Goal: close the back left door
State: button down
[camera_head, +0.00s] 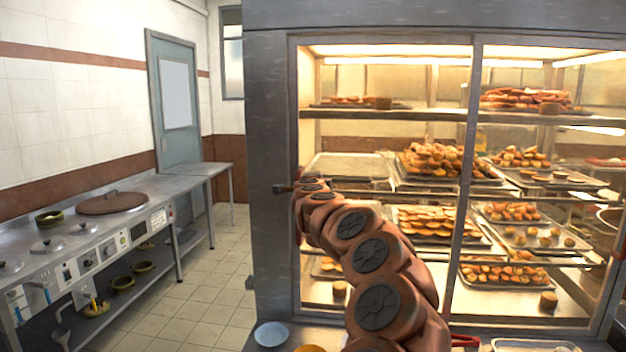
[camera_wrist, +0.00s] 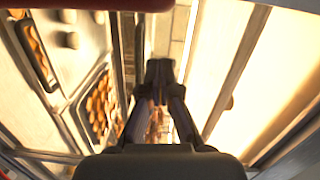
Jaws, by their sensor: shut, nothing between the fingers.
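The lit display cabinet (camera_head: 383,113) has a left bay and a right bay, parted by a grey upright (camera_head: 466,150). I cannot tell from the left bay's front (camera_head: 385,75) how far a glass door covers it. My arm reaches up and left across the lower left bay.
Trays of pastries (camera_head: 440,163) fill the cabinet shelves. A steel counter (camera_head: 100,232) with a lidded pot (camera_head: 111,202) runs along the left wall. A grey-blue room door (camera_head: 174,110) stands behind. The tiled floor (camera_head: 215,290) between counter and cabinet is clear.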

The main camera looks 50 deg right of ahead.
jog(key=b+v, duration=0.1)
jog(key=v, duration=0.6)
jog(key=shift+s+a, duration=0.2)
jog(key=shift+s, duration=0.25)
